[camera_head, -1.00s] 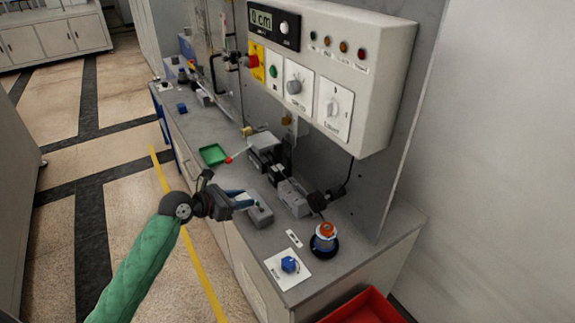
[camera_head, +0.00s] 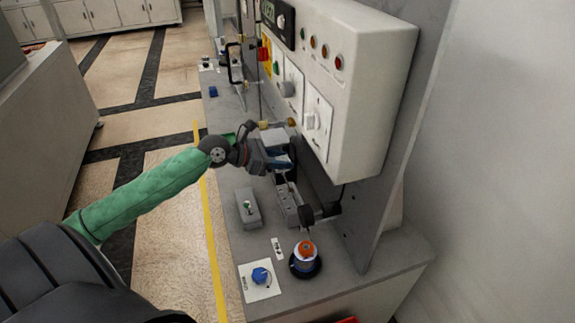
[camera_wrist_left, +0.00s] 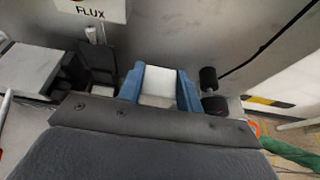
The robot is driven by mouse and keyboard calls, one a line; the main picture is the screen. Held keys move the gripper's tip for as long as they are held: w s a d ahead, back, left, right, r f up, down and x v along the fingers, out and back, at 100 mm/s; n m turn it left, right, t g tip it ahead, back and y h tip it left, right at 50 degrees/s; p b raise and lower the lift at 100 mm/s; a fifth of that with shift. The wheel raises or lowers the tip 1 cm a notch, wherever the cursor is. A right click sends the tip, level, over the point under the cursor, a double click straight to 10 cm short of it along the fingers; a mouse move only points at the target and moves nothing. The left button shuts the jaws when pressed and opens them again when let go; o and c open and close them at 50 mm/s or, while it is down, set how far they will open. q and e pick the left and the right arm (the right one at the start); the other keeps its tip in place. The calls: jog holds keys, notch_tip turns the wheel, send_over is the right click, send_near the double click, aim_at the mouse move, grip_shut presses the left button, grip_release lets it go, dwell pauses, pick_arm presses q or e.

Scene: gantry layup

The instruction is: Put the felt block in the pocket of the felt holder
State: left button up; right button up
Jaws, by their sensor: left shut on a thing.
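My left gripper (camera_head: 284,158) is over the bench at the foot of the upright panel. In the left wrist view its two blue fingers (camera_wrist_left: 160,88) are shut on a pale block (camera_wrist_left: 161,82), which looks like the felt block. In the head view the gripper hides the block. A dark slotted piece (camera_wrist_left: 98,62) stands left of the fingers in the wrist view, apart from them. I cannot tell whether it is the felt holder, and no pocket shows clearly. My right gripper is not in view.
A grey box (camera_head: 248,208) with a small green-and-white part sits near the bench's front edge. A spool (camera_head: 305,258) and a blue knob on a white plate (camera_head: 260,276) are nearer. The control box (camera_head: 365,100) overhangs the bench close to my gripper. A FLUX label (camera_wrist_left: 90,11) is on the panel.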

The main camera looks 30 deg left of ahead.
pick_arm(q)
jog(key=shift+w+a+f, duration=0.35)
jog(key=shift+w+a, duration=0.25)
jog(key=shift+w, duration=0.15)
jog(key=w+a+f+p, duration=0.1)
jog(key=w, duration=0.1)
jog(key=w+a+f, duration=0.2)
jog(key=w+a+f+p, duration=0.1)
jog(key=w+f, duration=0.1)
jog(key=w, duration=0.1)
jog(key=shift+a+f+p, duration=0.2)
jog(key=shift+a+p, duration=0.1)
jog(key=shift+a, duration=0.1)
notch_tip(320, 180, down, 3)
jog(key=shift+f+p, duration=0.2)
jog(key=shift+p, duration=0.6)
jog(key=shift+f, duration=0.4)
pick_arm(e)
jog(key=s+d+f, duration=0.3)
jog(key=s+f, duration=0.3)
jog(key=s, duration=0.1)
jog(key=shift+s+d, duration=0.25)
pick_arm(q)
jog(key=shift+f, duration=0.3)
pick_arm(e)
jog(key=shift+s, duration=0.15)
